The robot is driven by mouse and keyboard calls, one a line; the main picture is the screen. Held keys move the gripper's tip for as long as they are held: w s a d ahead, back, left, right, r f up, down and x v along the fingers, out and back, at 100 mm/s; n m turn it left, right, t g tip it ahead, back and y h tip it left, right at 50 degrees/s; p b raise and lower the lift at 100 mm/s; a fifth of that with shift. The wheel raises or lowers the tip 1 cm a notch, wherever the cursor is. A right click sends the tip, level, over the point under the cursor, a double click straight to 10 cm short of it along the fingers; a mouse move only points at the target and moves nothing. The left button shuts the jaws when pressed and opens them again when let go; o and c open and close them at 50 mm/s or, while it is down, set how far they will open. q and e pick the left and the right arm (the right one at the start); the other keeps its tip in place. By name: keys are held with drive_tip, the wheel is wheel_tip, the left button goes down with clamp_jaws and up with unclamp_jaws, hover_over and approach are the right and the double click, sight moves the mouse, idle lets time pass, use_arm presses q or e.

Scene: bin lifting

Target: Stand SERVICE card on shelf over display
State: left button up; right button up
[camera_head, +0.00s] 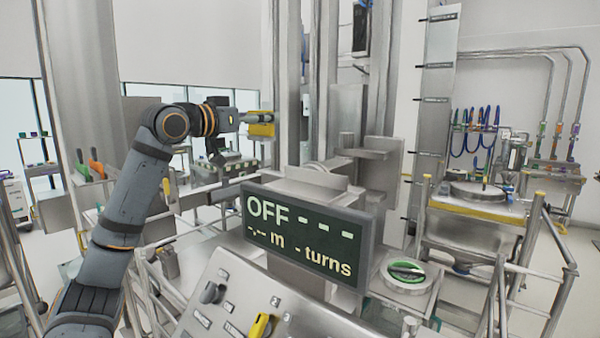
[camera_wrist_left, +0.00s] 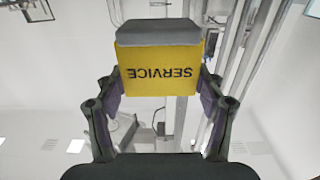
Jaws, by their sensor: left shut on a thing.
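The yellow SERVICE card (camera_wrist_left: 158,85) is held in my left gripper (camera_wrist_left: 160,95), between its two fingers. Its black lettering reads upside down in the left wrist view, and a grey block (camera_wrist_left: 158,32) sits along its upper edge there. In the head view the left gripper (camera_head: 250,118) reaches in from the left, and the card (camera_head: 262,130) shows as a small yellow patch in the air. The dark display (camera_head: 300,236) reads OFF with dashes and "turns". A metal shelf (camera_head: 305,180) is just above and behind the display; the card is up and left of it, apart. My right gripper is out of view.
A sloped panel with a knob (camera_head: 212,292) and a yellow handle (camera_head: 262,326) lies below the display. Tall metal columns (camera_head: 300,80) stand behind the shelf. A round green-rimmed part (camera_head: 405,272) and metal railings (camera_head: 540,240) are at right.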

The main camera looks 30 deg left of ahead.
use_arm(q)
drive_tip(key=w+d+f, duration=0.1)
drive_tip(key=d+f, duration=0.1)
drive_tip(key=w+d+f, duration=0.2)
drive_tip(key=d+f, duration=0.1)
drive_tip(key=w+d+f, duration=0.1)
drive_tip(key=d+f, duration=0.1)
drive_tip(key=d, duration=0.1)
drive_tip(key=shift+w+d+f+p, duration=0.15)
drive_tip(key=shift+f+p, duration=0.1)
drive_tip(key=shift+p, duration=0.1)
drive_tip(key=f, duration=0.2)
drive_tip(key=d+f+b, duration=0.1)
drive_tip(key=f, duration=0.1)
drive_tip(key=shift+w, duration=0.35)
drive_tip(key=shift+f, duration=0.1)
drive_tip(key=shift+s+a, duration=0.1)
drive_tip(key=shift+s, duration=0.1)
drive_tip(key=shift+f, duration=0.15)
drive_tip(key=o, duration=1.2)
drive_tip(key=shift+w, duration=0.1)
drive_tip(key=shift+c, duration=0.2)
drive_tip(key=shift+o, duration=0.2)
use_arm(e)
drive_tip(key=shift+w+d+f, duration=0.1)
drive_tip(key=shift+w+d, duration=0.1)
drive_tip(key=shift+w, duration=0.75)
